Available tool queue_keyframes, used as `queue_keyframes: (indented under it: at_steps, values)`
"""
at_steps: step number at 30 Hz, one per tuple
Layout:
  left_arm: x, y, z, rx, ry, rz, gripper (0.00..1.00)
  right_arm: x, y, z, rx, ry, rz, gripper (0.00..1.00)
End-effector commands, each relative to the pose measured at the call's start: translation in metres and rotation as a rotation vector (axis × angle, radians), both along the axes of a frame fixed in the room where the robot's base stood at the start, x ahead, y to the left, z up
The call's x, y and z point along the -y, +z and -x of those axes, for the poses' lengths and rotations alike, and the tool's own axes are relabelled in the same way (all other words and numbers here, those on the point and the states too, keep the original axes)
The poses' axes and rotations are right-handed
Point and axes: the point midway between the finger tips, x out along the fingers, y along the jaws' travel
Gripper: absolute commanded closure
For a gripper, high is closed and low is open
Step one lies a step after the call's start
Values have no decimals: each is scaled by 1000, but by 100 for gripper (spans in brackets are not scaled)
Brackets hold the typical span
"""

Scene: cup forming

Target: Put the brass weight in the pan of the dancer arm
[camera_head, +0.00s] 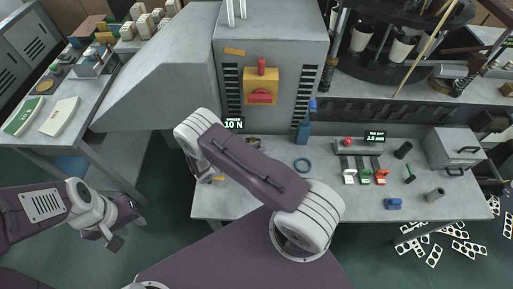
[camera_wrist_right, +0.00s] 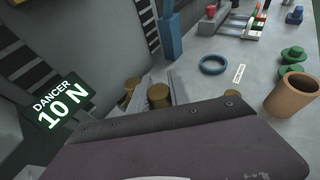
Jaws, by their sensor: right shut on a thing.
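In the right wrist view, a round brass weight (camera_wrist_right: 159,96) sits between the two grey fingers of my right gripper (camera_wrist_right: 160,92), which is shut on it. In the head view my right arm covers most of this gripper (camera_head: 207,178). A dark sign reading DANCER 10 N (camera_wrist_right: 62,105) is left of the gripper; it also shows in the head view (camera_head: 233,123). Another brass-coloured piece (camera_wrist_right: 131,86) shows just behind the left finger, partly hidden. I cannot make out the pan clearly. My left gripper (camera_head: 114,240) hangs away from the bench at the left; its jaw opening is unclear.
A brown cup (camera_wrist_right: 292,96) and green pieces lie right of the gripper. The grey machine housing (camera_head: 270,40) rises behind the bench.

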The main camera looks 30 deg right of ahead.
Motion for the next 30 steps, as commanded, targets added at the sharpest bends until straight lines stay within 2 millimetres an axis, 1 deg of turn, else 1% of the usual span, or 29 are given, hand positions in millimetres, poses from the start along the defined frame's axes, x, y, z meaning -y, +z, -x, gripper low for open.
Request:
queue_keyframes:
  at_steps: [12, 13, 15, 20, 21, 23, 30]
  values:
    - [0, 0, 0, 0, 0, 0, 65, 0, 0, 0, 0, 0, 0, 100]
    - [0, 0, 0, 0, 0, 0, 65, 0, 0, 0, 0, 0, 0, 69]
    - [0, 0, 0, 0, 0, 0, 65, 0, 0, 0, 0, 0, 0, 52]
    - [0, 0, 0, 0, 0, 0, 65, 0, 0, 0, 0, 0, 0, 52]
    - [0, 0, 0, 0, 0, 0, 65, 0, 0, 0, 0, 0, 0, 47]
    - [0, 0, 0, 0, 0, 0, 65, 0, 0, 0, 0, 0, -1, 30]
    - [0, 0, 0, 0, 0, 0, 65, 0, 0, 0, 0, 1, -1, 30]
